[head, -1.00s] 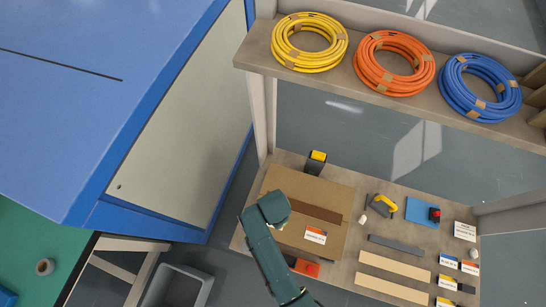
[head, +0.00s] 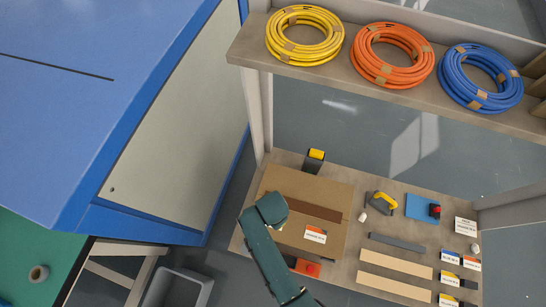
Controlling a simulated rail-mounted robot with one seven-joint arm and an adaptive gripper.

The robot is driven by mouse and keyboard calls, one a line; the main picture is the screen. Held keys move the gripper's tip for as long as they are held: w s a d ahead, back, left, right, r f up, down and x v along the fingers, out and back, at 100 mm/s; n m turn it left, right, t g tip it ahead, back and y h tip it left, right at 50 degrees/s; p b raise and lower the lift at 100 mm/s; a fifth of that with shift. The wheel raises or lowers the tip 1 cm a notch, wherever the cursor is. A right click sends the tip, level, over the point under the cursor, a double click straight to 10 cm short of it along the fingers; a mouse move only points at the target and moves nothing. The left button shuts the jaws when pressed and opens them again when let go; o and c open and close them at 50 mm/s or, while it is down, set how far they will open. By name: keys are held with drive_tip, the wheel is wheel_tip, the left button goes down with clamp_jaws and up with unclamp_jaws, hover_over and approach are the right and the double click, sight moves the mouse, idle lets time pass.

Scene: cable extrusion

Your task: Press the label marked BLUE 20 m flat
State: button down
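Several small white labels lie on the workbench (head: 352,284). An orange-banded label (head: 471,263) lies beside the upper blue one, and a yellow-banded label (head: 447,300) is at the bottom edge. Another orange-banded label (head: 316,234) lies on the brown cardboard. My teal arm reaches over the bench's left part, beside that label. My gripper does not show.
Yellow (head: 305,36), orange (head: 393,55) and blue (head: 481,77) cable coils lie on the shelf above the bench. A yellow-handled tool (head: 383,203), blue pad (head: 419,207) and wooden strips (head: 396,263) lie on the bench. A large blue machine (head: 80,110) stands at left, a grey bin (head: 178,288) below.

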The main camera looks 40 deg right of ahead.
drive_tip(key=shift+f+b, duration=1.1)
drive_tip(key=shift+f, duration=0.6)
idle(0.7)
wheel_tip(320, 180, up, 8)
drive_tip(key=p, duration=0.9)
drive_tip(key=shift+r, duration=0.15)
